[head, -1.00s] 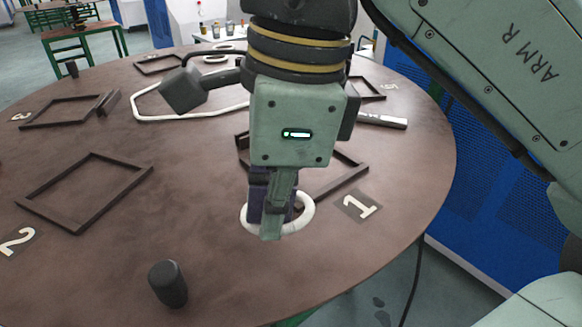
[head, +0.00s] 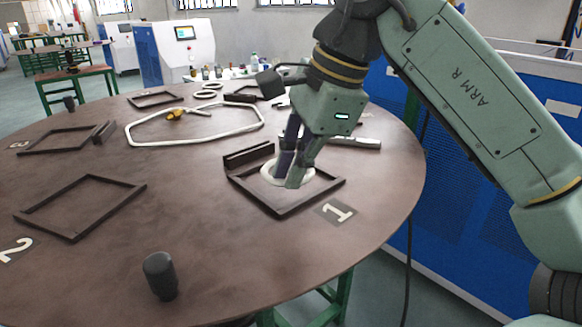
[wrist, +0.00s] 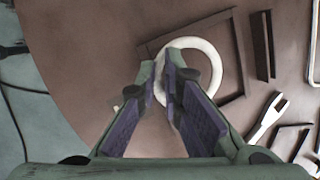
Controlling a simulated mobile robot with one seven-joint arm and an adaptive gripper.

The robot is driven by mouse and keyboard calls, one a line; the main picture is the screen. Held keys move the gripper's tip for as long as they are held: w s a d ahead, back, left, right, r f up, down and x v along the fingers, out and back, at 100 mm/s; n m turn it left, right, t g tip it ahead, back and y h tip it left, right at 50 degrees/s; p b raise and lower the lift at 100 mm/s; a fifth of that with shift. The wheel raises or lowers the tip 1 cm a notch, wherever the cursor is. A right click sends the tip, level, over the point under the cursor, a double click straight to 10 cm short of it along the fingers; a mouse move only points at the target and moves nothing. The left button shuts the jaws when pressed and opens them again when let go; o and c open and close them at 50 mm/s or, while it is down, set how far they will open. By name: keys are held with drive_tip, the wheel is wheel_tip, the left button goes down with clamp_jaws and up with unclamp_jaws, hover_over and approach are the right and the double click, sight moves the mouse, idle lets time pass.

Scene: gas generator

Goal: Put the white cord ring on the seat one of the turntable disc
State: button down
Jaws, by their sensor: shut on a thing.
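The white cord ring (head: 267,176) is at the seat marked 1, a dark square frame (head: 315,196) on the brown turntable disc (head: 110,260). In the head view the ring appears within the frame's outline; I cannot tell whether it touches the disc. In the wrist view the ring (wrist: 213,62) lies mostly inside the frame (wrist: 241,62), close to its left side. My gripper (head: 289,178) points down and is shut on the ring's near-left part. The fingers (wrist: 163,68) hide part of the ring.
The number 1 label (head: 338,212) lies in front of the seat. A black cylinder (head: 160,276) stands at the front. A large white cord loop (head: 190,141) lies behind, and a metal tool (head: 358,142) is right of it. Another empty frame (head: 78,237) is at left.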

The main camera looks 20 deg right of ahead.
hover_over(284, 192)
drive_tip(key=s, duration=0.1)
drive_tip(key=shift+d+f+p, duration=0.1)
drive_tip(key=shift+d+p, duration=0.35)
drive_tip(key=shift+f, duration=1.85)
drive_tip(key=shift+f, duration=0.2)
drive_tip(key=c, duration=1.7)
unclamp_jaws()
drive_tip(key=shift+r, duration=0.1)
drive_tip(key=v, duration=1.2)
drive_tip(key=shift+r, duration=0.1)
drive_tip(key=shift+w, duration=0.1)
